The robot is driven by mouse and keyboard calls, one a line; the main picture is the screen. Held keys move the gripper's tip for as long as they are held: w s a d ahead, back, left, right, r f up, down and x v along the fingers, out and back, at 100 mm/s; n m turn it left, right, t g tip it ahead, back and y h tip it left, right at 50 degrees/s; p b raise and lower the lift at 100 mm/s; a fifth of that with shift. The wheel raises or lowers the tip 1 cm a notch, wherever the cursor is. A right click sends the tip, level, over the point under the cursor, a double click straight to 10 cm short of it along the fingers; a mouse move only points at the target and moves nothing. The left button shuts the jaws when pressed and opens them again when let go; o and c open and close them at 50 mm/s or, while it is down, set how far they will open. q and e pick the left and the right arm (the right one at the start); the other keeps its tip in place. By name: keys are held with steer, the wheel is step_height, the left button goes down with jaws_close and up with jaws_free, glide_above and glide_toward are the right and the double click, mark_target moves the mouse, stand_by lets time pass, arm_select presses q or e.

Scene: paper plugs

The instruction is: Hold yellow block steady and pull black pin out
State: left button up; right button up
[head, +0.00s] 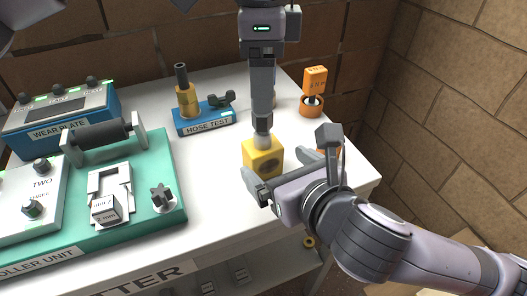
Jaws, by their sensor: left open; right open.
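The yellow block (256,160) stands on the white table, with a dark round mark on its front face. A short pale grey stub (263,141) rises from its top; I cannot make out a black pin there. My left gripper (262,122) points straight down just above the stub, seen edge-on and open, and may hide part of the pin. My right gripper (286,152) comes in from the lower right, open, with one finger at the block's front left and the other raised to its right. I cannot tell whether either gripper touches anything.
A blue hose test stand (205,119) with a brass post is behind left. A green roller unit (155,145) and a blue wear plate box (62,115) fill the left. Orange pieces (312,105) stand behind right. The table's front edge (215,240) is close.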

mark_target(259, 151)
steer(key=x, duration=0.8)
steer(key=shift+w+f, duration=0.1)
steer(key=shift+w, duration=0.05)
steer(key=c, duration=1.3)
arm_select(q)
steer(key=shift+r, duration=0.1)
steer(key=shift+c, duration=0.6)
step_height(259, 151, up, 5)
steer(key=shift+m, duration=0.4)
steer(key=shift+f, duration=2.85)
steer(key=shift+f, duration=0.1)
